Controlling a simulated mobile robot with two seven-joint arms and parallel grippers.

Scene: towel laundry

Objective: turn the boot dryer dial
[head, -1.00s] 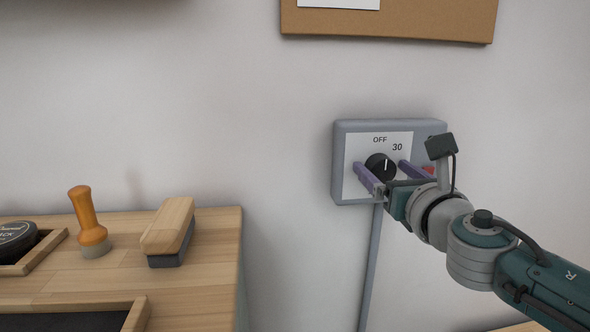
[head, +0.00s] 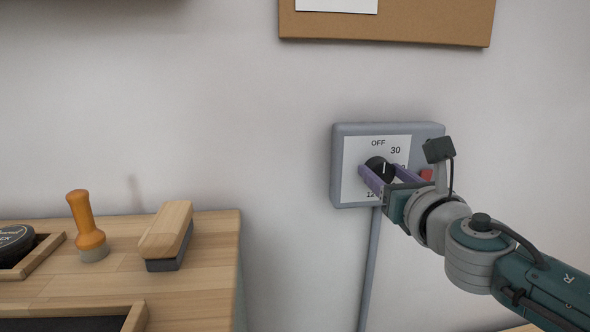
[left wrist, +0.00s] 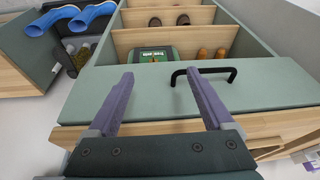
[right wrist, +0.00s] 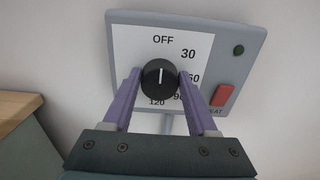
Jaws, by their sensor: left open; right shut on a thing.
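The boot dryer control box (head: 350,198) is a grey box on the wall with a white face marked OFF, 30 and further numbers. Its black round dial (head: 376,163) also shows in the right wrist view (right wrist: 160,80), its white line pointing up at OFF. My right gripper (head: 389,171) has its purple fingers closed on the dial's two sides. In the right wrist view the fingers (right wrist: 160,84) flank the dial. My left gripper (left wrist: 158,84) is open and empty, over a green-fronted drawer unit.
A red switch (right wrist: 222,95) and a dark green lamp (right wrist: 239,50) sit on the box's right side. A wooden bench (head: 210,245) at left holds an orange-handled tool (head: 86,225) and a brush (head: 167,236). A cable (head: 369,270) hangs below the box.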

